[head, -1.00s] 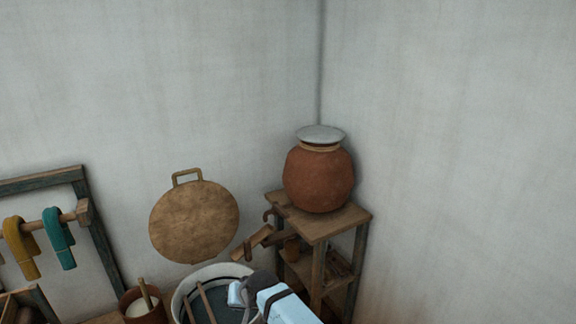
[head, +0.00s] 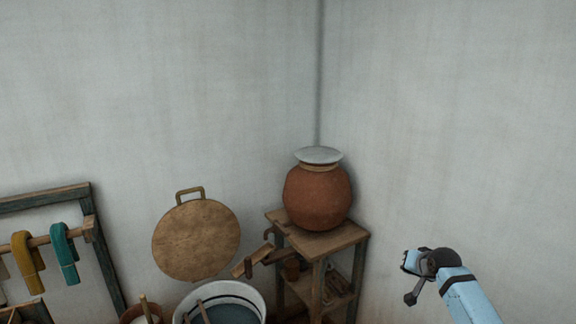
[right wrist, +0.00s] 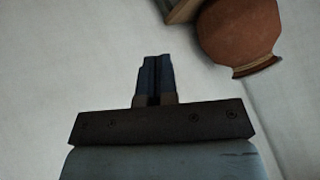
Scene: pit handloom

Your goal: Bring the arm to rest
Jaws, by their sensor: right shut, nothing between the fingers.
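My right arm (head: 468,296) comes in from the lower right of the head view, in front of the right-hand wall and clear of the stand. In the right wrist view my right gripper (right wrist: 154,62) has its two dark fingers together, with nothing between them. Behind them is bare wall. My left gripper is in neither current view.
A clay pot with a pale lid (head: 317,197) stands on a wooden stand (head: 335,241) in the corner. Left of it are a round brown disc (head: 196,240), a pail (head: 258,300) and a rack (head: 99,262) with hanging yarn. The right wall area is free.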

